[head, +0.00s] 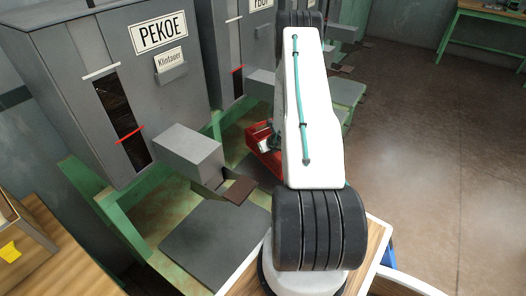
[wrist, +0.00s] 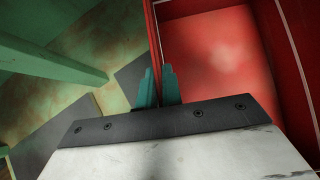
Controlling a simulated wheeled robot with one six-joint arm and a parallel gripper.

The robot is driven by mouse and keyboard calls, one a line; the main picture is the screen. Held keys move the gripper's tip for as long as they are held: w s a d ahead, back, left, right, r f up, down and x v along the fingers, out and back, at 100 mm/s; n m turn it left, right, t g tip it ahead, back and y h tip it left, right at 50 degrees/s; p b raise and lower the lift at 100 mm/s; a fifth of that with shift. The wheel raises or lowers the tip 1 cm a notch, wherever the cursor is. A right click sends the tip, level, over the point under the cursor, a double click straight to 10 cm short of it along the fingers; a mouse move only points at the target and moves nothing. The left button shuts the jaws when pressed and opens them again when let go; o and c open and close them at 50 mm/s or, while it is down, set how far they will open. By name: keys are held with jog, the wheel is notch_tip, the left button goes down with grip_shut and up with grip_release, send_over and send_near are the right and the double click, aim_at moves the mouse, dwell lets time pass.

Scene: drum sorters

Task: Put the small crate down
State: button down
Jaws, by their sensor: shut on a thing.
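The small red crate (wrist: 215,60) fills the upper right of the wrist view. The part of its inside that shows is bare. My gripper (wrist: 158,86) has its two teal fingers on either side of the crate's near wall and is shut on it. In the head view the crate (head: 270,162) is partly hidden behind my white arm, above or on the green bench between the machines. I cannot tell whether it touches a surface.
A grey PEKOE machine (head: 150,75) with a spout box (head: 188,150) stands at the left. A dark plate (head: 215,243) lies below the spout, bare. A green beam (wrist: 60,60) crosses the wrist view's left. Open brown floor (head: 430,150) lies at the right.

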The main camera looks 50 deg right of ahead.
jog(key=shift+f, duration=1.3)
jog(key=shift+f, duration=0.6)
jog(key=c, duration=1.6)
grip_release()
jog(key=shift+o, duration=0.2)
